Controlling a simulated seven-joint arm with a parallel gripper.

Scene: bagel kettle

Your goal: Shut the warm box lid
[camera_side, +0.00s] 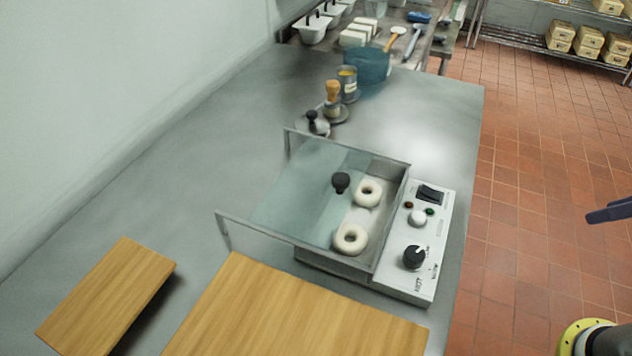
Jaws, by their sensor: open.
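The warm box (391,222) is a metal box on the steel counter with a control panel on its right side. Its lid (310,190) is a clear bluish pane with a black knob (340,181). The lid sits toward the left between two raised side rails, leaving the right part of the box uncovered. Two pale bagels (368,194) (351,239) lie in the box near that uncovered part. My gripper (610,212) shows only as a dark piece at the right edge, over the floor, well apart from the box. It is open and mostly out of frame.
The panel (427,230) has a switch, knobs and small lights. Wooden boards (290,312) (105,295) lie in front and at left. Behind the box stand a black-knobbed lidded item (312,124), a wooden-handled tool (333,92), a tin (348,82) and a blue pot (366,65).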

